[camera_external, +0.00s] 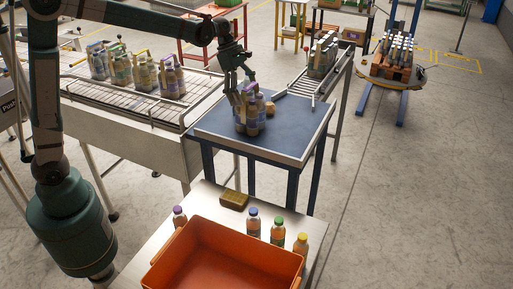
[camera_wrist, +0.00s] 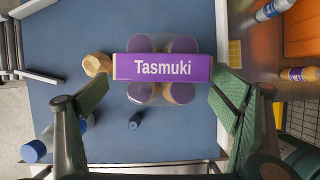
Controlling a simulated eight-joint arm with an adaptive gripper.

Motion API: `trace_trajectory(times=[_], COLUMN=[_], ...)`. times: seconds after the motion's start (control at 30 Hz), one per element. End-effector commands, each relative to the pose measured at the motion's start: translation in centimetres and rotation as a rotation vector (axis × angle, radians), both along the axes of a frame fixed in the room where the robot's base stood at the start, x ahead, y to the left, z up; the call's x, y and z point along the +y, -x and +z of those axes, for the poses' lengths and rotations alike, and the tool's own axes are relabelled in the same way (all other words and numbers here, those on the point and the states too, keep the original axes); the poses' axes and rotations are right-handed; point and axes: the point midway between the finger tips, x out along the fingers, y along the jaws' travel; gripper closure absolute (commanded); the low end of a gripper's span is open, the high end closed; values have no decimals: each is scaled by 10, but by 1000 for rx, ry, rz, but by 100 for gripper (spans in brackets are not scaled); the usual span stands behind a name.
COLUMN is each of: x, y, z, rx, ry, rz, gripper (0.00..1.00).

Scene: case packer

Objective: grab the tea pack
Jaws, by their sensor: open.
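The tea pack (camera_external: 245,121) is a cluster of bottles on the blue-topped table (camera_external: 292,138). In the wrist view the pack shows from above, with a purple strip reading "Tasmuki" (camera_wrist: 162,67) across its several caps. My gripper (camera_wrist: 160,95) is open over the pack, with one green-padded finger toward each end of the purple strip. In the external view my gripper (camera_external: 238,92) is right at the top of the pack and partly hides it. I cannot tell whether a finger touches it.
A tan faceted object (camera_wrist: 97,64) sits close beside the strip's left end. A blue-capped bottle (camera_wrist: 36,151) and a small dark blue item (camera_wrist: 135,122) are near the left finger. More packs stand on the conveyor (camera_external: 143,101). An orange bin (camera_external: 225,232) and loose bottles (camera_external: 278,231) are in front.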

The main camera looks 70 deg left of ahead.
Motion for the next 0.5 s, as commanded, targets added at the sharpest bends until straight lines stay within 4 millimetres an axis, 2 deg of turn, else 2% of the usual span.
trace_trajectory(times=[0.5], x=[-3], y=[-2], z=[-9], rx=[0], ry=[0], rz=[0], gripper=[12])
